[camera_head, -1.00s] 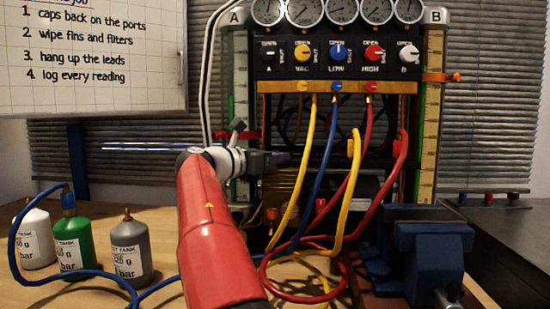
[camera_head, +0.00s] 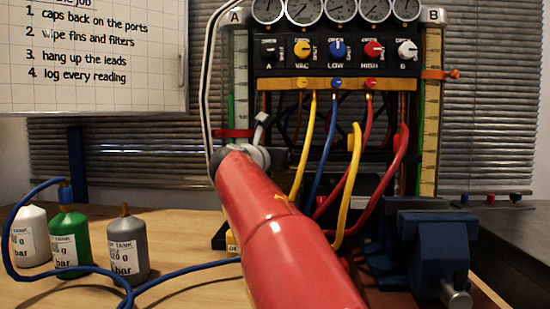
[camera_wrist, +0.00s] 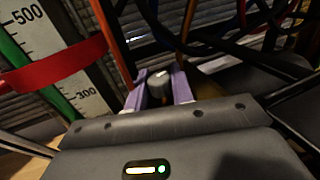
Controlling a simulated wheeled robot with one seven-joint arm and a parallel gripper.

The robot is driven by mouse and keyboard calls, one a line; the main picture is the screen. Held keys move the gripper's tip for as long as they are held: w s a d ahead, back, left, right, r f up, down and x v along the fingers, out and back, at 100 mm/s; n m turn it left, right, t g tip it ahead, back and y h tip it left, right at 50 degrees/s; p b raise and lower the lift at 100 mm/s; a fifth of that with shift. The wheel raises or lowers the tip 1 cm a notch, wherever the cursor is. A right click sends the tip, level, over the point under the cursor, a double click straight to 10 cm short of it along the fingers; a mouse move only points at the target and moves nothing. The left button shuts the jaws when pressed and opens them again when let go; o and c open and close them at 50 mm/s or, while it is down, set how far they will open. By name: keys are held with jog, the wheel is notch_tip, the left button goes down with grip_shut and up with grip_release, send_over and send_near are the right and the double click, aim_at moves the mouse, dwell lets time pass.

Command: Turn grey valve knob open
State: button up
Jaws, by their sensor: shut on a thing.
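The grey valve knob (camera_wrist: 158,80), dark grey with a pale mark on its face, sits between the two pale purple fingers of my gripper (camera_wrist: 159,90) in the wrist view. The fingers stand on either side of it and are shut on it. It lies just right of the graduated column with the red band. How far the knob is turned cannot be told.
The gauge panel's knob row (camera_head: 337,50) is above the arm. Yellow, blue and red hoses hang close on the right, with a blue vise (camera_head: 428,245) beyond. A red band (camera_wrist: 58,68) crosses the column (camera_wrist: 75,85). Small tanks (camera_head: 70,240) stand at left.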

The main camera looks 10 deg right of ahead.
dwell(0.4)
jog(key=o, duration=0.9)
jog(key=shift+b+v, duration=0.8)
jog(key=shift+v, duration=3.05)
jog(key=shift+o, duration=0.4)
